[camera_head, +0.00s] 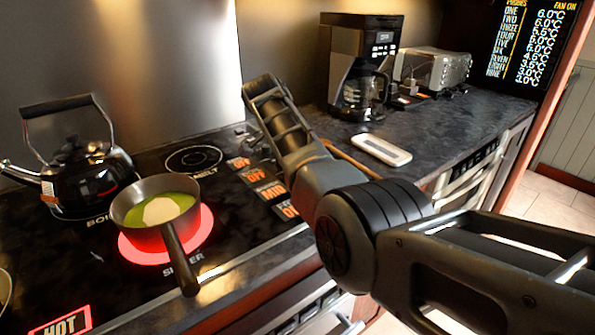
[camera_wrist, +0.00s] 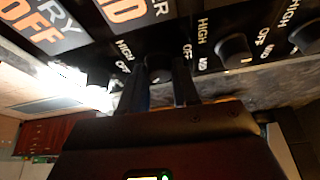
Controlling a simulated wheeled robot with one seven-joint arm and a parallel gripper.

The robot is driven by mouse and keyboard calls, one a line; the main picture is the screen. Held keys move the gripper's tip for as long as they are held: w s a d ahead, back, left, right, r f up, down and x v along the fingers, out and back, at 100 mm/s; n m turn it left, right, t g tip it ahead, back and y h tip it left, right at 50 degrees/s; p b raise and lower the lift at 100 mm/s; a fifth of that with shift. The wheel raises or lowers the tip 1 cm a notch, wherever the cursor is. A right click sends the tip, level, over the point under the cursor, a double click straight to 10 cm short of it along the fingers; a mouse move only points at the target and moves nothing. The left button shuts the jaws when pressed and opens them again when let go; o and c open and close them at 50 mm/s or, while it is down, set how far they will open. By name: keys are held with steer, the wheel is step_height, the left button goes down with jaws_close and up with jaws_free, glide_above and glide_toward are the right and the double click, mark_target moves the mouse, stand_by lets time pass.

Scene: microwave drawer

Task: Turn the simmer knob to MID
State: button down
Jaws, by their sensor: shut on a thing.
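In the wrist view, my gripper (camera_wrist: 160,92) has its two dark fingers around a black knob (camera_wrist: 158,68) on the stove's front panel. It is shut on this knob, and the knob's pointer is hard to make out. Above the knobs, an orange MID readout (camera_wrist: 125,8) stands beside a partly cut-off label ending in R, and an OFF readout (camera_wrist: 45,35) stands beside one ending in RY. In the head view, the stove-top readouts show one MID (camera_head: 270,192) among several OFF. My arm hides the gripper and the knobs there.
A saucepan (camera_head: 150,205) of green liquid sits on the glowing red burner, its handle towards the front edge. A kettle (camera_head: 85,170) stands behind left. A coffee maker (camera_head: 362,60), toaster (camera_head: 440,68) and white device (camera_head: 382,149) are on the counter. Other knobs (camera_wrist: 235,50) flank the held one.

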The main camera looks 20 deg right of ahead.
stand_by(0.4)
steer(key=c, duration=0.8)
jaws_free()
steer(key=shift+b+v, duration=0.4)
steer(key=shift+v, duration=3.5)
